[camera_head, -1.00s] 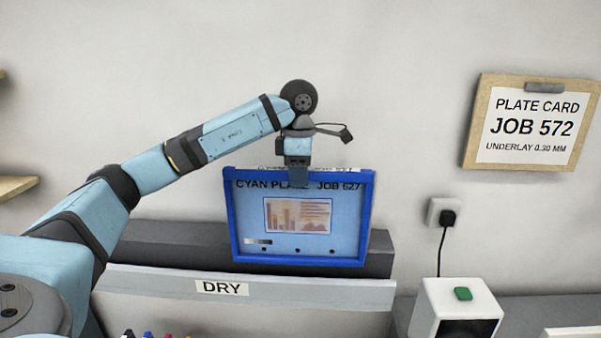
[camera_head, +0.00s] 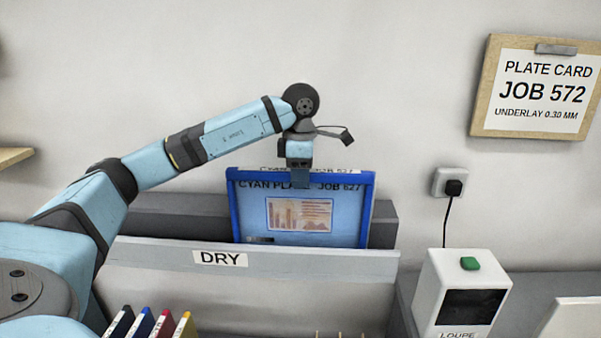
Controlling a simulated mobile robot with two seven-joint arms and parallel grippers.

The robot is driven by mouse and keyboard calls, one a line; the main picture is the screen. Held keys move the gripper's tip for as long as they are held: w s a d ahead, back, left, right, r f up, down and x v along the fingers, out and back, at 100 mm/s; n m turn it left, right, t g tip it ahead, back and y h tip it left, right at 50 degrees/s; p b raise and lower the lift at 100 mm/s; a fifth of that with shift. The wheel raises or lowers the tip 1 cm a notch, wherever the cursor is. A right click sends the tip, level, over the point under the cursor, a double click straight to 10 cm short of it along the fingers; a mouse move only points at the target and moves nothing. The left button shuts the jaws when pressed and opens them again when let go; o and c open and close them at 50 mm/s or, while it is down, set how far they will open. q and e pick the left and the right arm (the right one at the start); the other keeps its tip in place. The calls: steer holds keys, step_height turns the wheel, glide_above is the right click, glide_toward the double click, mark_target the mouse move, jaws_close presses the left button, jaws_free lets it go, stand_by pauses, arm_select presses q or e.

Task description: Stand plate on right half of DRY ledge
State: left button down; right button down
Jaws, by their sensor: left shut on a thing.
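The blue-framed plate (camera_head: 300,214), marked CYAN PLATE JOB 627, is upright at the right half of the DRY ledge (camera_head: 320,264). Its lower edge is hidden behind the ledge's pale front board, so I cannot tell whether it touches the bottom. My left gripper (camera_head: 299,178) is shut on the middle of the plate's top edge, from above, and covers part of the lettering. The DRY label (camera_head: 220,258) is on the left part of the front board. My right gripper is not in view.
A white loupe box (camera_head: 462,300) with a green button stands right of the ledge. A wall socket (camera_head: 450,183) with a plugged cord is above it. The PLATE CARD JOB 572 board (camera_head: 537,88) hangs at upper right. Several coloured-edged items (camera_head: 150,325) stand below the ledge.

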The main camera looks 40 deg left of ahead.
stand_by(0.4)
arm_select(q)
steer(key=shift+f, duration=0.35)
steer(key=c, duration=0.8)
jaws_free()
steer(key=shift+c, duration=0.2)
steer(key=shift+r+b, duration=0.3)
steer(key=shift+r, duration=0.15)
step_height(320, 180, up, 6)
steer(key=shift+f, duration=0.25)
step_height(320, 180, up, 7)
steer(key=p, duration=0.2)
steer(key=shift+r, duration=0.2)
